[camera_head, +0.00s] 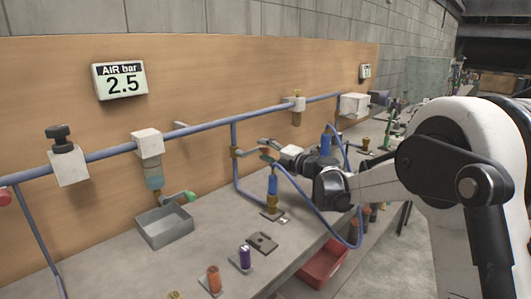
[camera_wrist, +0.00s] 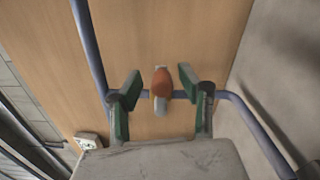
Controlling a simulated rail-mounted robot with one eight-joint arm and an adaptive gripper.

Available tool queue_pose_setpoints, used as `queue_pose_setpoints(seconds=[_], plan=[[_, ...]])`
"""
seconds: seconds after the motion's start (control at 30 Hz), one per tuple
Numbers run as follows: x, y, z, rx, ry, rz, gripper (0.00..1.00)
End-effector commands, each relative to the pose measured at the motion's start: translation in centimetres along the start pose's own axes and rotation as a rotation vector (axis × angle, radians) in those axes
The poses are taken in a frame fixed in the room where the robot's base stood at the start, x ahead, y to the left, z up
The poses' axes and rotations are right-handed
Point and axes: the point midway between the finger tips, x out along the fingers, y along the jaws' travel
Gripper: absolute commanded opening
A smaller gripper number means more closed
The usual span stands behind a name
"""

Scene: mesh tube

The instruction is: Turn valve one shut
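A valve with a red-orange handle (camera_wrist: 161,82) sits on a blue pipe in the wrist view, its grey stem below the handle. In the head view its brass body (camera_head: 236,153) shows on the vertical blue drop pipe at the wall. My gripper (camera_wrist: 159,86) is open, with its green-padded fingers to the left and right of the handle and a gap on both sides. In the head view my gripper (camera_head: 265,149) points at the wall beside this valve, and its fingers partly hide the handle. No number is readable on the valve.
An air display (camera_head: 121,82) reads 2.5. A blue-bodied fitting with a hose (camera_head: 272,185) stands on the bench below my gripper. A red bin (camera_head: 322,264) is under the bench edge.

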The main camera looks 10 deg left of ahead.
Motion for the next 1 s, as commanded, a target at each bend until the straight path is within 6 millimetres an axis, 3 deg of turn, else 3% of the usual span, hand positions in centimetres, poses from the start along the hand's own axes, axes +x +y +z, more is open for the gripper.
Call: queue_pose_setpoints(seconds=[0.5, 0.7, 0.97, 1.0], plan=[[0.0, 8.0, 1.5, 0.000, 0.000, 0.000, 0.39], [0.0, 9.3, 1.7, 0.000, 0.000, 0.000, 0.39], [0.0, 9.4, 1.7, 0.000, 0.000, 0.000, 0.39], [0.0, 9.4, 1.7, 0.000, 0.000, 0.000, 0.34]])
